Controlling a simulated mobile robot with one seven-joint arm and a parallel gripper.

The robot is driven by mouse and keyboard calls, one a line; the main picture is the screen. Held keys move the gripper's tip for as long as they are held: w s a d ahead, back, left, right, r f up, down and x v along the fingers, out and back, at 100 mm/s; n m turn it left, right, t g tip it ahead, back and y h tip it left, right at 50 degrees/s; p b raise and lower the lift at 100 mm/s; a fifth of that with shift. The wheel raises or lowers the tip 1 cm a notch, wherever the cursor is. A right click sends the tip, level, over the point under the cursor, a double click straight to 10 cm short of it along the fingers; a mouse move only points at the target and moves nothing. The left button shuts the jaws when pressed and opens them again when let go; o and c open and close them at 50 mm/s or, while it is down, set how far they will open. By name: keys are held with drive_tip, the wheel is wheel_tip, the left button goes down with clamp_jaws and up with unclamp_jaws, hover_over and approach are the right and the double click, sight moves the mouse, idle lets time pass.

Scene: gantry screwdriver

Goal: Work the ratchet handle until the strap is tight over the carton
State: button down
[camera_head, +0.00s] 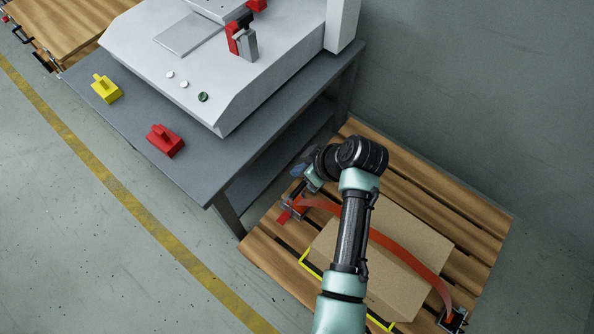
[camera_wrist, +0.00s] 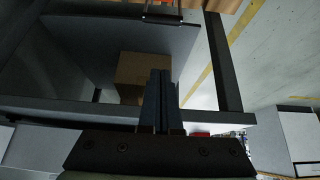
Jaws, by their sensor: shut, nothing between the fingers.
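The carton (camera_head: 408,245) is a plain brown box on the wooden pallet (camera_head: 480,210), partly hidden by my arm. An orange strap (camera_head: 405,258) runs over it in a bowed curve; I cannot tell how closely it lies on the carton. The strap's left end meets the ratchet (camera_head: 290,211), which has a red part, at the pallet's left side. My gripper (camera_head: 300,168) is just above and beyond the ratchet, apparently apart from it. In the wrist view the gripper fingers (camera_wrist: 161,98) are together and empty. The ratchet handle's angle is too small to tell.
A grey workbench (camera_head: 130,135) with a white machine stands close by at the upper left, its leg near the ratchet. A red block (camera_head: 165,141) and a yellow block (camera_head: 106,89) sit on it. A dark anchor (camera_head: 452,319) holds the strap's right end. The wrist view shows a brown box (camera_wrist: 135,75) under the bench.

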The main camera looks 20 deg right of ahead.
sight(298, 190)
wheel_tip(298, 190, down, 9)
drive_tip(key=w+b, duration=0.1)
drive_tip(key=b, duration=0.7)
drive_tip(key=shift+a, duration=0.4)
drive_tip(key=shift+s+d+r+p, duration=0.1)
drive_tip(key=shift+s+d+p, duration=0.3)
drive_tip(key=shift+p, duration=0.55)
drive_tip(key=shift+s+d+f+p, duration=0.2)
drive_tip(key=shift+s+f+p, duration=0.1)
drive_tip(key=shift+s+p, duration=0.15)
